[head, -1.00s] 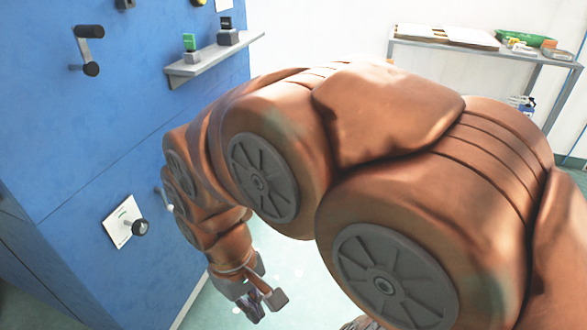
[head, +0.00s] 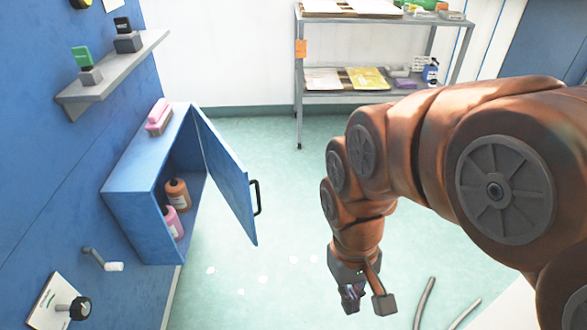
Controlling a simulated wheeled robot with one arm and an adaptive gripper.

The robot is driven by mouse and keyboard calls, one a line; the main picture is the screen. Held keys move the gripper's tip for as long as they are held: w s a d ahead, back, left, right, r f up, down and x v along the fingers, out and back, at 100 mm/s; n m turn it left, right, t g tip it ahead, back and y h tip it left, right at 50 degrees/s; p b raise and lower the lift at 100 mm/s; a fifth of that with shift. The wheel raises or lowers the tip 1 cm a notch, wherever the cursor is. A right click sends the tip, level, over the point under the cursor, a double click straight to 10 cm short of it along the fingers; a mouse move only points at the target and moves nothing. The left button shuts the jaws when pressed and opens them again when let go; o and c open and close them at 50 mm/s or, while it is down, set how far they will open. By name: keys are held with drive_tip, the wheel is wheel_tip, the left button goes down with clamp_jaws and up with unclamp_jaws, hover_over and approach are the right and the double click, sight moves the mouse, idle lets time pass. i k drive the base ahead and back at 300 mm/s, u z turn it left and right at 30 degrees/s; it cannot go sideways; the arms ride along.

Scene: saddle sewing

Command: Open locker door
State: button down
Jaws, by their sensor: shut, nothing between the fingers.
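The blue locker (head: 138,190) is a box fixed to the blue wall at the left in the head view. Its door (head: 226,181) stands open, swung out to the right, with a black handle (head: 257,198) on its outer face. Inside are an orange-brown bottle (head: 177,194) and a pink bottle (head: 173,223). My gripper (head: 367,299) points down, right of and lower in the picture than the door, apart from the handle. It is shut and holds nothing.
A pink block (head: 158,116) lies on top of the locker. A small grey shelf (head: 112,75) with stamps juts out above it. A lever (head: 103,262) and a knob (head: 78,308) stick out from the wall below. A metal rack (head: 345,102) stands behind. The floor between door and rack is clear.

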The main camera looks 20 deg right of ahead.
sight(229, 174)
drive_tip(key=z, duration=0.95)
drive_tip(key=i, duration=0.35)
drive_tip(key=u, duration=3.35)
